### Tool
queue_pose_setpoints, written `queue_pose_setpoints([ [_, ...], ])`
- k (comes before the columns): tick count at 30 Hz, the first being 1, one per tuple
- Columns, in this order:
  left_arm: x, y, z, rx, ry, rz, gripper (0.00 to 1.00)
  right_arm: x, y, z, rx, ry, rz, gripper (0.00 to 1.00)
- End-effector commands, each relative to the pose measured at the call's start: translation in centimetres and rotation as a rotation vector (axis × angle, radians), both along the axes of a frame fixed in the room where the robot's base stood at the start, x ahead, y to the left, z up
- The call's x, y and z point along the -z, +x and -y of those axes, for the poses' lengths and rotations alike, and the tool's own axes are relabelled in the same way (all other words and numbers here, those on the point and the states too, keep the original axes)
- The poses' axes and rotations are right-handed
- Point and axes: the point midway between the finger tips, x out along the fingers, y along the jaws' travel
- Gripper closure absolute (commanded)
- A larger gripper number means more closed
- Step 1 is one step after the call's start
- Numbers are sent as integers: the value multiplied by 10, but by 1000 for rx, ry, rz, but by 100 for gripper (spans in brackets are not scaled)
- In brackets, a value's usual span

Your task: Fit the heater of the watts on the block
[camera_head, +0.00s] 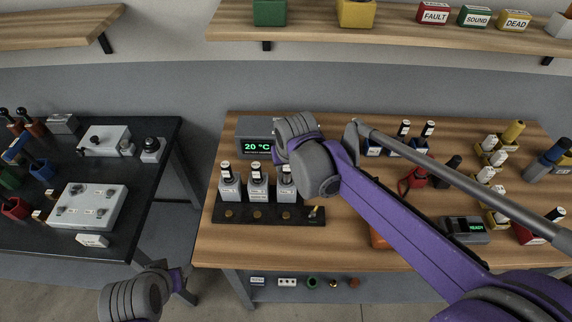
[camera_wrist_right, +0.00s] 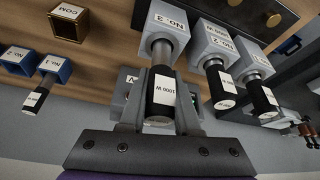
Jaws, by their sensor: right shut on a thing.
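My right gripper (camera_wrist_right: 160,125) is shut on the black handle of a heater (camera_wrist_right: 163,90) labelled 1000 W. Its metal shaft runs to the No. 3 block; its depth there I cannot tell. My left gripper (camera_head: 160,275) is low at left, its fingers unclear.
A display (camera_head: 257,147) reads 20 °C behind the blocks. Blue holders (camera_head: 372,150) with heaters (camera_head: 403,131) stand right of my arm. A red item (camera_head: 412,179) and a READY box (camera_head: 464,229) lie further right. A dark table (camera_head: 150,200) stands left across a gap.

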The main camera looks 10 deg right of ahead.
Motion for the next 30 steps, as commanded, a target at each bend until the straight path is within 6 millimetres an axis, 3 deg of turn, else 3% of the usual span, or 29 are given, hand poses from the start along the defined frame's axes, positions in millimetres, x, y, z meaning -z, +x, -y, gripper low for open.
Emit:
queue_pose_setpoints([
  [12, 9, -4, 0, 0, 0, -8, 41, 11, 0, 0, 0, 0, 0, 100],
  [13, 9, -4, 0, 0, 0, -8, 41, 11, 0, 0, 0, 0, 0, 67],
  [18, 9, -4, 0, 0, 0, -8, 41, 11, 0, 0, 0, 0, 0, 39],
  [26, 9, -4, 0, 0, 0, -8, 41, 10, 0, 0, 0, 0, 0, 39],
  [30, -1, 0, 0, 0, 0, 0, 41, -1, 1, 0, 0, 0, 2, 39],
])
